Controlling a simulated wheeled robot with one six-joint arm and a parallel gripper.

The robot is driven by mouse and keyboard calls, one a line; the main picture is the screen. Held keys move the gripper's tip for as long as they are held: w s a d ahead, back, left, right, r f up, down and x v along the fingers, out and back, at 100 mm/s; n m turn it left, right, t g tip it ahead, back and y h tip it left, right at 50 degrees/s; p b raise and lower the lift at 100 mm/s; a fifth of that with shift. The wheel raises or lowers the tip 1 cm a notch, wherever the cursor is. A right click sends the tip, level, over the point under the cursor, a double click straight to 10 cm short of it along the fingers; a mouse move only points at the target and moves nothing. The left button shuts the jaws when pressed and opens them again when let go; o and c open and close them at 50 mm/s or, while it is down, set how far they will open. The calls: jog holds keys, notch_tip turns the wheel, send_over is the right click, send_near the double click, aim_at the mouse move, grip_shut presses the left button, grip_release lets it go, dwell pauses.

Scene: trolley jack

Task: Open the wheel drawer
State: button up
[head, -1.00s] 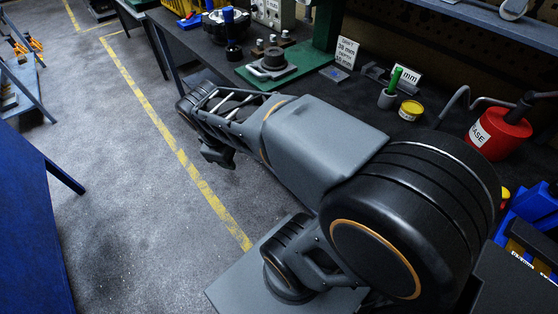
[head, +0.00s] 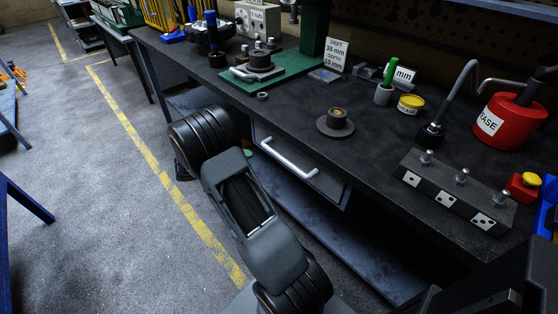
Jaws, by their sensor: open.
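A grey drawer front (head: 326,187) with a pale bar handle (head: 288,158) sits under the edge of the dark workbench. It looks shut, and I see no label on it that names it the wheel drawer. My arm rises from the bottom of the head view to a large dark joint left of the drawer, and it covers part of the area beside the drawer. The handle is in clear view, with nothing touching it. I cannot make out my gripper's fingers; they are out of sight, perhaps behind my arm.
On the bench (head: 300,112) stand a flanged hub (head: 336,122), a block with dice-like faces (head: 455,195), a red grease can (head: 506,120) and a green press base (head: 270,80). A lower shelf (head: 340,240) runs beneath. Open floor (head: 90,190) lies left, with a yellow line.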

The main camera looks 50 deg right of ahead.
aim_at(277, 157)
jog(key=b+x, duration=0.1)
jog(key=x, duration=1.1)
grip_shut()
dwell(0.3)
